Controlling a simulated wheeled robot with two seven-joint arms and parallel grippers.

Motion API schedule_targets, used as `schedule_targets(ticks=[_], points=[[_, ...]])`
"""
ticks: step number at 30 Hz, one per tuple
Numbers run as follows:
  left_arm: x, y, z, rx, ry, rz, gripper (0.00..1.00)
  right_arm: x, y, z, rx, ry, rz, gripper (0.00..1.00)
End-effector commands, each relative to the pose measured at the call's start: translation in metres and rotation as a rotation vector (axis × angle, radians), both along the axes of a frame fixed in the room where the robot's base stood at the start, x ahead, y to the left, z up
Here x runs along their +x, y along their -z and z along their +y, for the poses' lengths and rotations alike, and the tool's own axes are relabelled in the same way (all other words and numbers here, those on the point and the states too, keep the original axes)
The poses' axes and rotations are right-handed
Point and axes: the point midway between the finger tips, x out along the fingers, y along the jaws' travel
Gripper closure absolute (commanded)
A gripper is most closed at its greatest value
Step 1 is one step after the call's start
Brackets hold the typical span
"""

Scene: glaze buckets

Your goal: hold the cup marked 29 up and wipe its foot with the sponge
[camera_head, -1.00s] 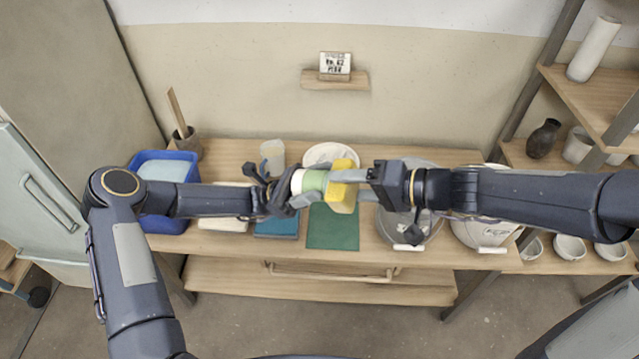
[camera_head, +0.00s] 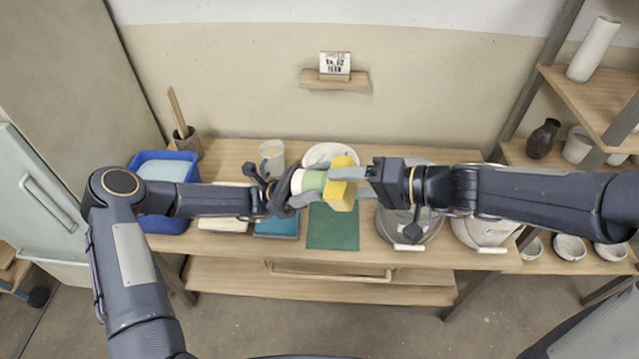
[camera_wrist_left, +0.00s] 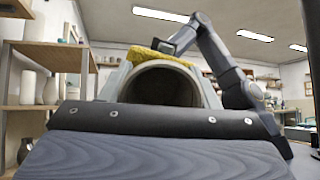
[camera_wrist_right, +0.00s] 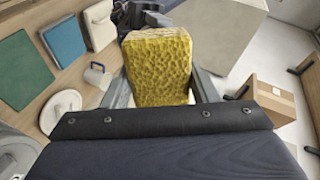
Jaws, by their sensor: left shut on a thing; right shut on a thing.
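The left wrist view looks into the cup's dark open mouth (camera_wrist_left: 164,84). No number shows on it. My right gripper (camera_head: 350,178) is shut on a yellow sponge (camera_head: 342,184), which also fills the middle of the right wrist view (camera_wrist_right: 157,68).
Lidded buckets (camera_head: 486,233) stand at the right. A small sign (camera_head: 335,63) sits on a wall shelf.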

Motion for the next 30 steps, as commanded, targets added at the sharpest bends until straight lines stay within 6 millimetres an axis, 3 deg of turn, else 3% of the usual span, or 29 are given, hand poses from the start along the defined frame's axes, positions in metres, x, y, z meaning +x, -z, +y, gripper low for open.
schedule_targets(ticks=[5,14,30], points=[[-0.001,0.000,-0.001,0.000,0.002,-0.001,0.72,0.001,-0.012,0.004,0.002,0.000,-0.003,0.68],[0.000,0.000,-0.001,0.000,0.001,0.000,0.72,0.001,-0.013,0.003,0.001,0.000,-0.001,0.68],[0.000,0.000,0.000,0.000,0.001,-0.001,0.72,-0.013,-0.031,-0.043,0.001,0.003,-0.001,0.68]])
